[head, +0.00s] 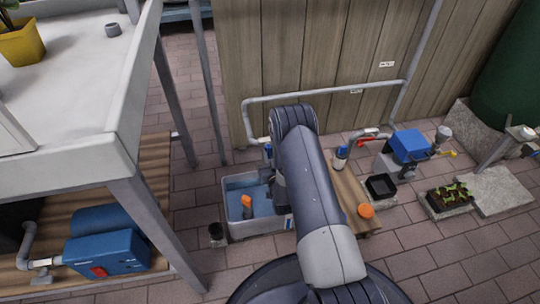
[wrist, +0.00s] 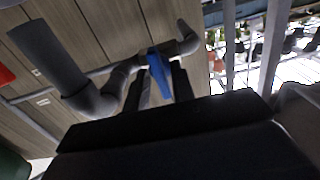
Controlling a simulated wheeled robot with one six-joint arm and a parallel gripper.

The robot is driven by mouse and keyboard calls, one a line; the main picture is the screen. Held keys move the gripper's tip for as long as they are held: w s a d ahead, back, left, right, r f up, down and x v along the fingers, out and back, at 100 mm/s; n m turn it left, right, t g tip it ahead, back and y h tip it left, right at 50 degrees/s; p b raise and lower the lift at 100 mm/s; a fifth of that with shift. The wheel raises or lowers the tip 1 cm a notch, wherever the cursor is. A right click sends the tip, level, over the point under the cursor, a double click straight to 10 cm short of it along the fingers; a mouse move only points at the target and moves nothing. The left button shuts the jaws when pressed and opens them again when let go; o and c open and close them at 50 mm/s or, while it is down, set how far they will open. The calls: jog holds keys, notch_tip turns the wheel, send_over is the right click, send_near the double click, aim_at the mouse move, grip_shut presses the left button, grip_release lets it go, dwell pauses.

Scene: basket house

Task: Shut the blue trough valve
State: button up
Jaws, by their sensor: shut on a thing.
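The blue valve lever (wrist: 157,64) shows in the wrist view on a grey pipe by the wooden wall. My gripper (wrist: 161,80) is shut on this lever, with one dark finger on each side of it. In the head view my arm hides most of the gripper. A small blue part (head: 267,150), which looks like the valve, shows just left of the arm above the trough. The white trough (head: 229,190) stands on the paving with blue water and an orange object (head: 247,201) in it.
A grey pipe (head: 300,94) runs along the wooden fence (head: 270,50). A white table (head: 70,75) stands at left, over a blue machine (head: 107,252). At right are a wooden bench (head: 350,190), a blue pump box (head: 409,145) and a seedling tray (head: 449,197). Paving at front right is clear.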

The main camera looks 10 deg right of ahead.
jog(key=shift+s+f, duration=0.1)
jog(key=o, duration=0.7)
jog(key=s+p, duration=0.3)
jog(key=s, duration=0.7)
jog(key=shift+s, duration=0.4)
jog(key=shift+w, duration=0.1)
jog(key=w+b, duration=0.3)
jog(key=w, duration=0.7)
jog(key=shift+w, duration=0.45)
